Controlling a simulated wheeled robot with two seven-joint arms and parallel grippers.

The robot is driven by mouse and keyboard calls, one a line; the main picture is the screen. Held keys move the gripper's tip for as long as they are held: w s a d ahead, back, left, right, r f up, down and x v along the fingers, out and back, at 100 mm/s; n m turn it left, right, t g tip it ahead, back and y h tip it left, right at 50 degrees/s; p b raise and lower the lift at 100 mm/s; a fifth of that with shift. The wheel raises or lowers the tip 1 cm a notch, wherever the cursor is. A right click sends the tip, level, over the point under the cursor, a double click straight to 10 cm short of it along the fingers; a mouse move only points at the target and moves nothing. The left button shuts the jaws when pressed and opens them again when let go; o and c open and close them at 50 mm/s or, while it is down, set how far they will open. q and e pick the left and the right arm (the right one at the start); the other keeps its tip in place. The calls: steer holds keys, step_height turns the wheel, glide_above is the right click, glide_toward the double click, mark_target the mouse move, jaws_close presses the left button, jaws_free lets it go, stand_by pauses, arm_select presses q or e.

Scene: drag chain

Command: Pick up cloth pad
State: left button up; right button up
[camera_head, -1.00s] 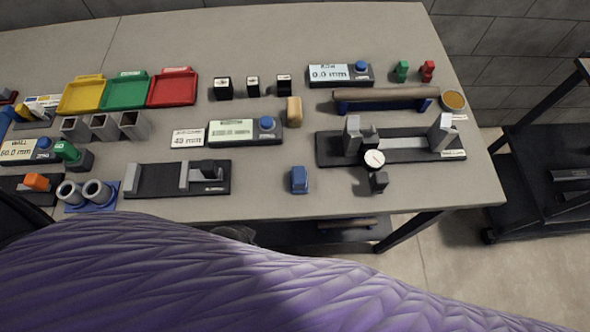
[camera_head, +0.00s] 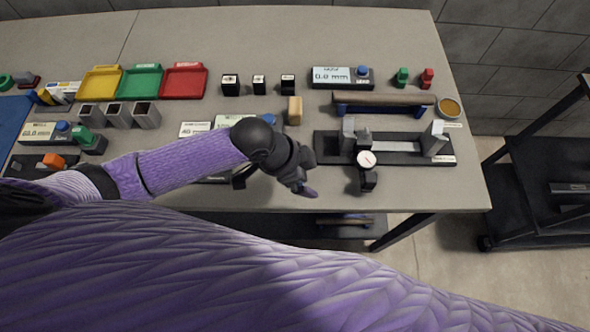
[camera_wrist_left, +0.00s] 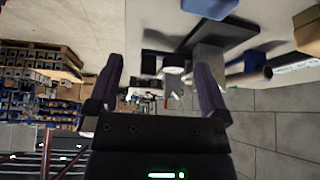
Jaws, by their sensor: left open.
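A small blue pad (camera_wrist_left: 210,7), likely the cloth pad, shows at the top edge of the left wrist view. In the head view my left gripper (camera_head: 307,180) is above the table's front edge and covers most or all of the place where this pad lies. A tan block (camera_head: 294,110) lies farther back; it also shows in the left wrist view (camera_wrist_left: 308,32). In the left wrist view the two fingers of my left gripper (camera_wrist_left: 158,75) are wide apart with nothing between them. My right gripper is not in view.
A fixture with a round dial gauge (camera_head: 366,159) stands close to the right of my left gripper. Behind it a tube (camera_head: 385,97) rests on blue supports. Yellow, green and red trays (camera_head: 184,80) stand at back left. The table (camera_head: 270,32) is bare at the back.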

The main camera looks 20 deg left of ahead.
arm_select(q)
steer(key=w+a+r+m+g, duration=0.1)
steer(key=w+a+r, duration=0.1)
steer(key=a, duration=0.5)
steer(key=shift+y, duration=0.5)
steer(key=b+x, duration=0.2)
steer(key=x, duration=0.8)
steer(key=shift+s+d, duration=0.15)
steer(key=shift+s, duration=0.05)
steer(key=c, duration=1.1)
steer(key=shift+o, duration=0.2)
step_height(320, 180, up, 9)
steer(key=p, duration=0.2)
steer(key=shift+r+p, duration=0.15)
steer(key=shift+p, duration=0.2)
steer(key=shift+r, duration=0.4)
